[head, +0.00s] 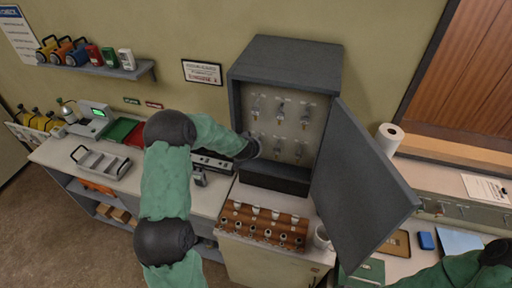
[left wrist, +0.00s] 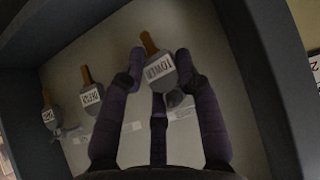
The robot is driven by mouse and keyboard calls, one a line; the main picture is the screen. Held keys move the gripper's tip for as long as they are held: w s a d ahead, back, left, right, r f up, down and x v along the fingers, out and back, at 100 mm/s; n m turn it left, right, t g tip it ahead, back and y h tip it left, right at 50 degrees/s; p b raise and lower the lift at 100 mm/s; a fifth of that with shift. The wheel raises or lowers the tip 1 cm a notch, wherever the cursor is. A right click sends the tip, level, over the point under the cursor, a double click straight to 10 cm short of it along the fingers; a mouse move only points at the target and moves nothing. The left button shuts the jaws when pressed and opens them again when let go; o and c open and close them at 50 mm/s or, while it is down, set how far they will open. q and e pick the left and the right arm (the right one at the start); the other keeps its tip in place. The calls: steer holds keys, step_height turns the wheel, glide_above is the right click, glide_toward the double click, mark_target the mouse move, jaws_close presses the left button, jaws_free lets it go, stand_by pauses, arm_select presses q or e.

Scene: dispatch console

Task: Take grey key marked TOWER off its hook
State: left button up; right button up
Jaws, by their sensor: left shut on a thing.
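The grey key marked TOWER (left wrist: 160,66) is in the left wrist view, its white label readable. An orange-brown peg shows at its upper end, and I cannot tell whether it still bears on its hook. My left gripper (left wrist: 160,62) is shut on this key, with fingers on both sides of it. In the head view my left gripper (head: 248,147) reaches into the left side of the open key cabinet (head: 285,50), and the TOWER key is hidden there. Two other tagged keys (left wrist: 91,93) (left wrist: 49,116) hang beside it. My right gripper is out of view.
The cabinet door (head: 360,180) stands open to the right. Several keys hang inside the cabinet (head: 281,108). A metal tray (head: 100,163) lies at the left.

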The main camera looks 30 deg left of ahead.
arm_select(q)
steer(key=shift+a+r, duration=0.15)
steer(key=shift+a, duration=0.05)
steer(key=shift+s, duration=0.2)
steer(key=shift+s+d, duration=0.15)
steer(key=shift+s, duration=0.1)
steer(key=shift+s, duration=0.1)
steer(key=shift+s+d+b, duration=0.1)
steer(key=shift+s+b, duration=0.35)
steer(key=shift+s, duration=0.2)
steer(key=shift+s+d, duration=0.1)
steer(key=shift+s+d, duration=0.1)
steer(key=shift+s, duration=0.15)
